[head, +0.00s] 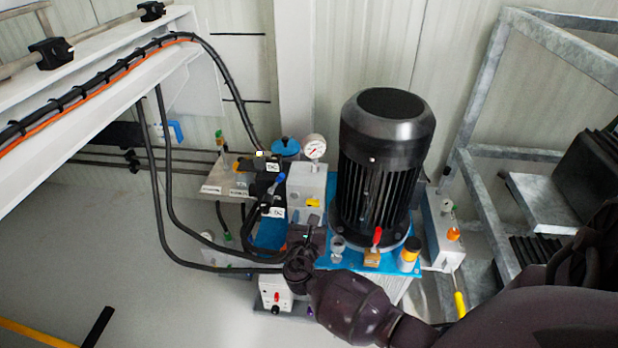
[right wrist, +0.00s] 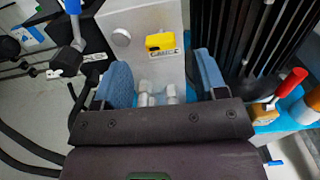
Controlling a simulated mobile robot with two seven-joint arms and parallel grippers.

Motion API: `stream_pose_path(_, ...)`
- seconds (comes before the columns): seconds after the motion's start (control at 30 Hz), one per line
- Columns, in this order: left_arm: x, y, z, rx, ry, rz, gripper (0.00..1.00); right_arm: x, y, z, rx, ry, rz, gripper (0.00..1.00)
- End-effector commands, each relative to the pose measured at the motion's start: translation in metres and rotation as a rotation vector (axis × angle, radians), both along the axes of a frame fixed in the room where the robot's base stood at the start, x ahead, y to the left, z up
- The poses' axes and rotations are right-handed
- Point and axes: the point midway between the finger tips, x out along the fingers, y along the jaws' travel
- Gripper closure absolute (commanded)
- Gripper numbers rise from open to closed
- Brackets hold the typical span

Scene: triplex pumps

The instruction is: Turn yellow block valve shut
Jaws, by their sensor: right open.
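The yellow block valve (head: 313,203) is a small yellow handle on the front of a grey metal block (head: 307,184), below a round pressure gauge. In the right wrist view the yellow handle (right wrist: 160,41) lies roughly crosswise above a small label. My right gripper (right wrist: 164,78) is open, its two blue-padded fingers spread wide below the handle in that view, with metal fittings between them. No contact with the handle shows. In the head view my right gripper (head: 311,226) is just below the block, its fingers partly hidden. My left gripper is out of view.
A black finned motor (head: 376,165) stands right of the block. A red-handled valve (head: 377,238) is at its foot. Black hoses (head: 160,190) and a blue-handled lever (head: 270,190) crowd the left side. A galvanized frame (head: 480,150) stands right. Floor at left is fairly clear.

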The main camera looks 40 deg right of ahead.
Motion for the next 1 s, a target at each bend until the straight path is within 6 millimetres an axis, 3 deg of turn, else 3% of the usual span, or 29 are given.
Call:
stream_pose_path(0.3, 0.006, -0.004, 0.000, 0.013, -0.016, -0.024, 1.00, 0.028, -0.034, -0.004, 0.000, 0.005, 0.001, 0.34)
stream_pose_path(0.77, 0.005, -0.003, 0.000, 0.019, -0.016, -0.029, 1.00, 0.036, -0.042, -0.001, 0.002, 0.001, 0.000, 0.34)
stream_pose_path(1.0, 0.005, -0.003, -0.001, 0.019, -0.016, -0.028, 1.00, 0.035, -0.042, -0.001, 0.002, 0.001, 0.000, 0.70)
